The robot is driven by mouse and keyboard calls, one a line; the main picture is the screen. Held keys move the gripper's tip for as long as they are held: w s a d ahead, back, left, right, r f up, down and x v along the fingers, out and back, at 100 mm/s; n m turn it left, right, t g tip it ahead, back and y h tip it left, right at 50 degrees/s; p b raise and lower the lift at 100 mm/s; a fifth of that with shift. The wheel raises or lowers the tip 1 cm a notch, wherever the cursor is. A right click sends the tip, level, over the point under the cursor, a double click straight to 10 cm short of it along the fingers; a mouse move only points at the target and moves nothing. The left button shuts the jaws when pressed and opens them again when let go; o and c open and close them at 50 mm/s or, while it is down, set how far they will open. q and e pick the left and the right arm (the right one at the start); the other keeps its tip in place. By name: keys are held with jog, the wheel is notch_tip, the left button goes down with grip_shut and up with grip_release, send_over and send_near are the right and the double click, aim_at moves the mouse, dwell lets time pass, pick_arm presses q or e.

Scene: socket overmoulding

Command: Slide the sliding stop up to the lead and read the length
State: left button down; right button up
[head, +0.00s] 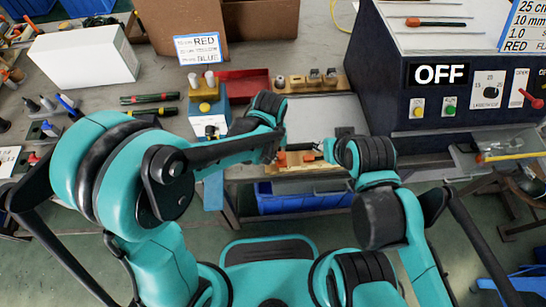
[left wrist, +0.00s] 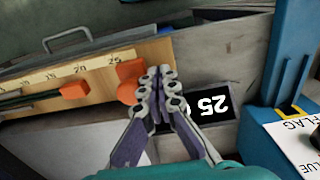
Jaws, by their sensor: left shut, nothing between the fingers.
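In the left wrist view a wooden measuring board (left wrist: 95,72) carries a pale scale (left wrist: 60,72) with 20 and 25 legible. An orange block, seemingly the sliding stop (left wrist: 129,80), sits near the 25. A smaller orange piece (left wrist: 74,91) at the end of a dark lead (left wrist: 25,97) lies near the 20, with a gap between the two. My left gripper (left wrist: 157,75) is shut and empty, its fingertips beside the stop; contact is unclear. In the head view my left gripper (head: 272,150) is at the board's left end. My right gripper (head: 325,151) is near its right end, its fingers too small to judge.
A blue bin (head: 300,198) sits below the bench edge. The dark machine (head: 440,75) showing OFF stands right.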

pick_arm(q)
jog(key=shift+d, duration=2.8)
jog(key=shift+a, duration=0.1)
jog(key=shift+a, duration=0.55)
jog(key=shift+r+p, duration=2.5)
jog(key=shift+r, duration=1.05)
